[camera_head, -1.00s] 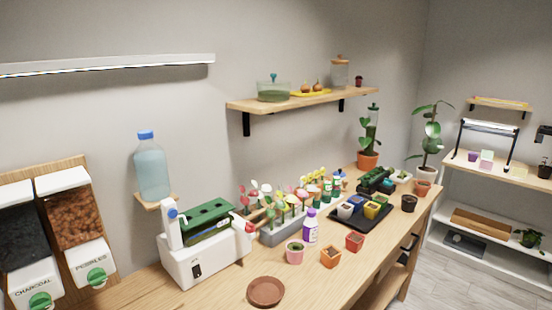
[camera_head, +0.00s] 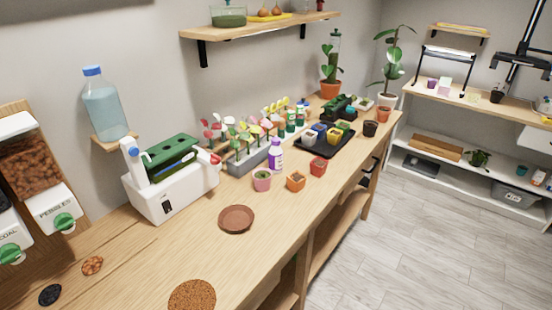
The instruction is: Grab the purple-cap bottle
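The purple-cap bottle (camera_head: 275,156) stands upright on the wooden bench. It is white with a purple label and a purple cap. It stands just in front of the grey planter box (camera_head: 247,160) of colourful flowers, behind a pink pot (camera_head: 262,180). My gripper is not in view, so I cannot see whether it is open or shut.
An orange pot (camera_head: 296,181) and a red pot (camera_head: 318,166) stand right of the bottle. A black tray (camera_head: 325,149) of small pots lies behind them. A white machine (camera_head: 172,189) stands left. A brown saucer (camera_head: 236,219) lies in front, with clear bench around it.

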